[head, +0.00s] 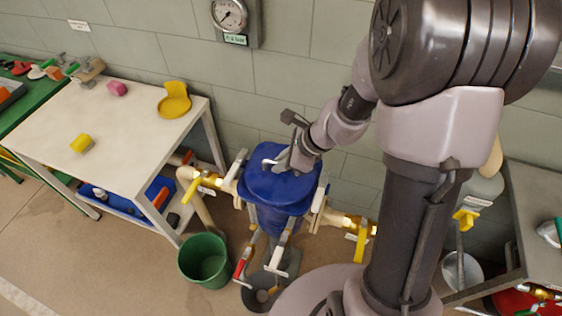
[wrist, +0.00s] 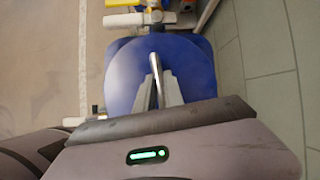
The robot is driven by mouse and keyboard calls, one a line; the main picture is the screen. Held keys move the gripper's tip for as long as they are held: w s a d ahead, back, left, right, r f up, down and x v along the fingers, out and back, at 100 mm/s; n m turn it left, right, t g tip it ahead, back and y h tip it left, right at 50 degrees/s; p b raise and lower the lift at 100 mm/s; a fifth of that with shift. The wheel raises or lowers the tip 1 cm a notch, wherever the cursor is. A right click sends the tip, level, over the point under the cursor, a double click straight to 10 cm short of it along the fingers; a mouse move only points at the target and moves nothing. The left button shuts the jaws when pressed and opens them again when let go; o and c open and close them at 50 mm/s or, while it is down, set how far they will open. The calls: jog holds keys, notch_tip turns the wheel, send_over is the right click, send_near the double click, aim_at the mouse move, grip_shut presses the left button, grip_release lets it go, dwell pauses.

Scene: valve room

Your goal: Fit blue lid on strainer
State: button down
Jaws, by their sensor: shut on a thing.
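The blue lid (head: 283,188) is on top of the blue strainer body (head: 278,220) in the head view, and it covers the strainer's mouth. Whether it is fully seated I cannot tell. In the wrist view the lid (wrist: 187,70) fills the middle, with its metal handle (wrist: 155,75) rising between my fingers. My gripper (wrist: 159,92) is shut on that handle. In the head view my gripper (head: 290,160) reaches the lid from above and behind. The strainer's mouth is hidden under the lid.
Pipes with yellow-handled valves (head: 203,184) (head: 362,240) flank the strainer. A green bucket (head: 203,260) stands on the floor at front left. A white table (head: 130,120) with a yellow scoop-like piece (head: 174,103) is at left. A tiled wall is close behind.

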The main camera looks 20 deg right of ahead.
jog(key=c, duration=1)
grip_release()
jog(key=shift+o, duration=0.2)
notch_tip(320, 180, up, 7)
jog(key=p, duration=0.6)
jog(key=shift+r, duration=0.15)
